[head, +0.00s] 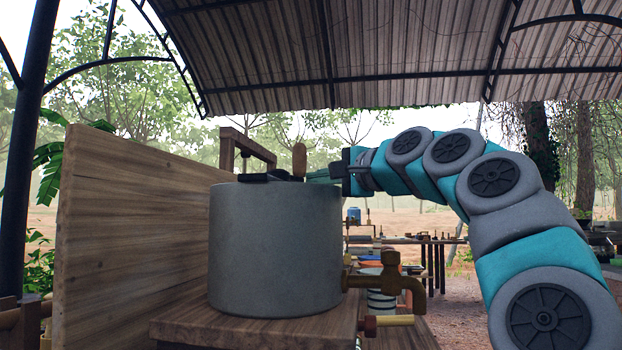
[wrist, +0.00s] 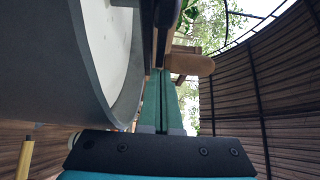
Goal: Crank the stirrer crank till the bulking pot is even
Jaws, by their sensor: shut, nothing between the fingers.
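The bulking pot (head: 275,255) is a large grey cylinder on a wooden stand. The wrist view looks over the pot's grey rim (wrist: 70,70) onto pale white content (wrist: 110,50). The stirrer crank (head: 262,177) is a dark bar across the pot's top, with an upright wooden handle (head: 299,160) at its right end. The handle also shows in the wrist view (wrist: 190,64), just beyond my fingertips. My gripper (head: 312,178) is shut and empty at the pot's right rim, close to the handle's base. I cannot tell whether the fingertips touch the crank.
A wooden frame (head: 248,145) rises behind the pot's top. A tall wooden board (head: 130,225) stands to its left. A brass tap (head: 388,275) sticks out from the pot's lower right. Tables (head: 425,240) stand farther back under the metal roof (head: 340,60).

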